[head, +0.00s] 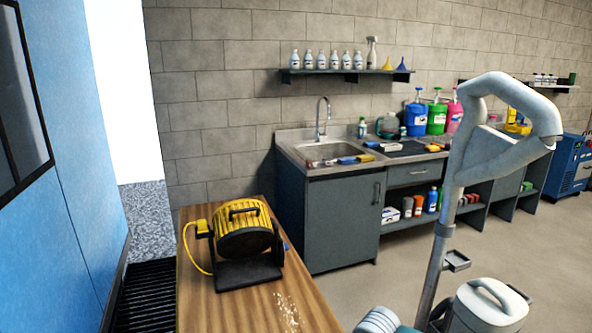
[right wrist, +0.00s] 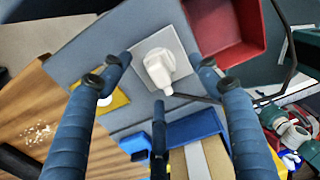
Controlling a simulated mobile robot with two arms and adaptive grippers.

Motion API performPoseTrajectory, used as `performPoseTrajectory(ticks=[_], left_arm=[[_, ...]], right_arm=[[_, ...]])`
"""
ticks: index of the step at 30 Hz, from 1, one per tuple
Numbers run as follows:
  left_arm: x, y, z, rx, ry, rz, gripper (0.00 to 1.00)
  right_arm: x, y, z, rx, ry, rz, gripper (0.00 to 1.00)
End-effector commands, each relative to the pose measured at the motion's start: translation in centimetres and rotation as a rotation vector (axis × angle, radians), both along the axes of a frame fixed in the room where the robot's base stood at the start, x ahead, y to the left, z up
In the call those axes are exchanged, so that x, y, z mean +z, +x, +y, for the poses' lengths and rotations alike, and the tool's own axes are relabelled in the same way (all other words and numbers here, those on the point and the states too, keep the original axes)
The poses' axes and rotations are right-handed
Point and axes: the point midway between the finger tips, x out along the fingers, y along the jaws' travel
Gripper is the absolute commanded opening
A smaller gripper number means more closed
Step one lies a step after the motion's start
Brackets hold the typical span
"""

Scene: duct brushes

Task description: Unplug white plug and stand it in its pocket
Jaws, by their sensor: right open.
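The white plug (right wrist: 160,68) shows in the right wrist view, seated on a square light-grey plate (right wrist: 178,43). A dark cord runs from it toward the right. My right gripper (right wrist: 160,82) is open, with its blue fingers spread on both sides of the plug and a third finger below it. I cannot tell whether any finger touches the plug. I cannot tell which container is the plug's pocket. The head view shows neither the plug nor either gripper.
In the wrist view, a red bin (right wrist: 256,38) and a blue tray (right wrist: 193,128) lie close by, with a wooden top (right wrist: 25,110) at left. In the head view, a yellow blower (head: 243,235) stands on a wooden table (head: 235,308); a sink counter (head: 327,222) is behind.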

Motion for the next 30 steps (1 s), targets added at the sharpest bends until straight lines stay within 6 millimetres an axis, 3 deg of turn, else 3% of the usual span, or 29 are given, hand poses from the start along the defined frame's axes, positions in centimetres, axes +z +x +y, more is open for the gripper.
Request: performPoseTrajectory(ticks=[6,12,18,30], left_arm=[[0.0,0.1,-0.1,0.0,-0.001,-0.001,0.62],[0.0,0.1,-0.1,0.0,-0.001,-0.002,0.62],[0.0,0.1,-0.2,0.0,-0.001,-0.002,0.62],[0.0,0.1,-0.2,0.0,-0.002,-0.001,0.62]], right_arm=[[4.9,0.1,0.0,-0.001,0.001,-0.004,0.62],[7.7,0.1,0.0,-0.001,0.001,-0.002,0.62],[8.6,0.0,0.0,-0.001,0.0,0.0,0.62],[8.6,0.0,0.0,-0.001,0.0,0.0,0.62]])
